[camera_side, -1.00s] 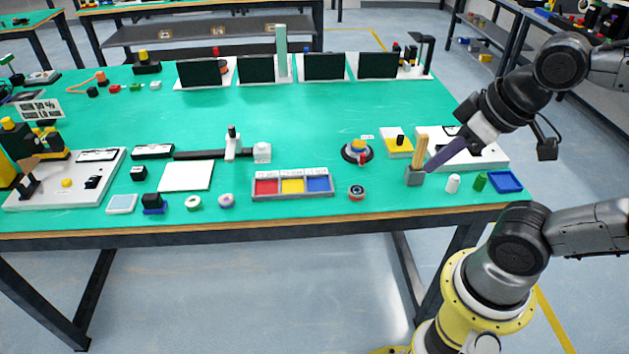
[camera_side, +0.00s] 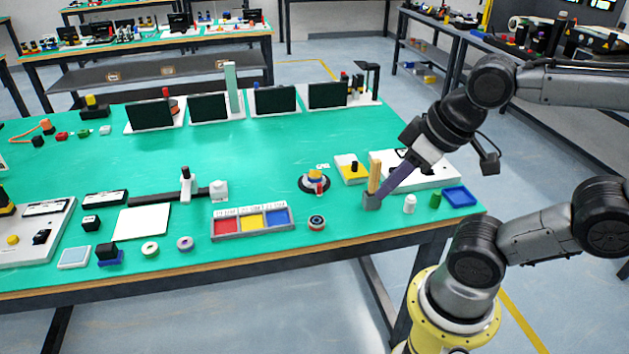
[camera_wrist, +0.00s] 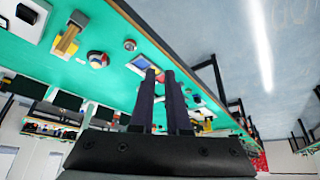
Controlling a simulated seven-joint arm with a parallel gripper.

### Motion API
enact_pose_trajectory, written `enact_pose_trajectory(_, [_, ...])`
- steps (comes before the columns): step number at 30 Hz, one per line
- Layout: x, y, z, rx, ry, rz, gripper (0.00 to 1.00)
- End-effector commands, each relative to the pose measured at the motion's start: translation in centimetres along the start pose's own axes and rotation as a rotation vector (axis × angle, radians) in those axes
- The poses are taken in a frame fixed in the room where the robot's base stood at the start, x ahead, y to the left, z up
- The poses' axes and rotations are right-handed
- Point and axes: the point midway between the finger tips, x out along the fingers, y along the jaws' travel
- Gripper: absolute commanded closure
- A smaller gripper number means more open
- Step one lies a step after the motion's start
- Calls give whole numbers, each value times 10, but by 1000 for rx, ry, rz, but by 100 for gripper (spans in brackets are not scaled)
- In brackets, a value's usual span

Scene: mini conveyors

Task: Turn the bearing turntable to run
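The bearing turntable (camera_side: 314,183) is a round dark base with a white ring and a yellow, red and blue top. It stands on the green table right of centre; a small white label (camera_side: 322,166) lies behind it. It also shows in the wrist view (camera_wrist: 97,59); I cannot read its setting. My gripper (camera_side: 384,194) has long dark purple fingers and is to the right of the turntable, apart from it. In the side view its tips overlap the grey block holder. In the wrist view my gripper (camera_wrist: 161,72) shows a gap between the fingers, with nothing held.
A yellow and white plate (camera_side: 352,173) is behind. A tricolour tray (camera_side: 251,237) and a small roll (camera_side: 317,222) are in front. Bare green table lies left of the turntable.

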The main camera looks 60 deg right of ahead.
Motion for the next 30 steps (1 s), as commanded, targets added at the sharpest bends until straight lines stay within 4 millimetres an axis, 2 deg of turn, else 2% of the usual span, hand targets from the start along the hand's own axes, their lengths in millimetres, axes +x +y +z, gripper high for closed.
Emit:
enact_pose_trajectory(1, [-4,0,-5,-4,10,0,75])
enact_pose_trajectory(5, [-18,1,-32,-9,33,2,52])
enact_pose_trajectory(10, [-20,12,-83,19,-5,24,52])
enact_pose_trajectory(14, [-8,28,-123,55,-55,44,52])
enact_pose_trajectory(17, [8,46,-152,90,-100,60,52])
enact_pose_trajectory(21, [41,75,-184,144,-170,77,52])
enact_pose_trajectory(26, [88,115,-207,212,-255,92,52])
enact_pose_trajectory(30, [136,153,-211,277,-336,98,52])
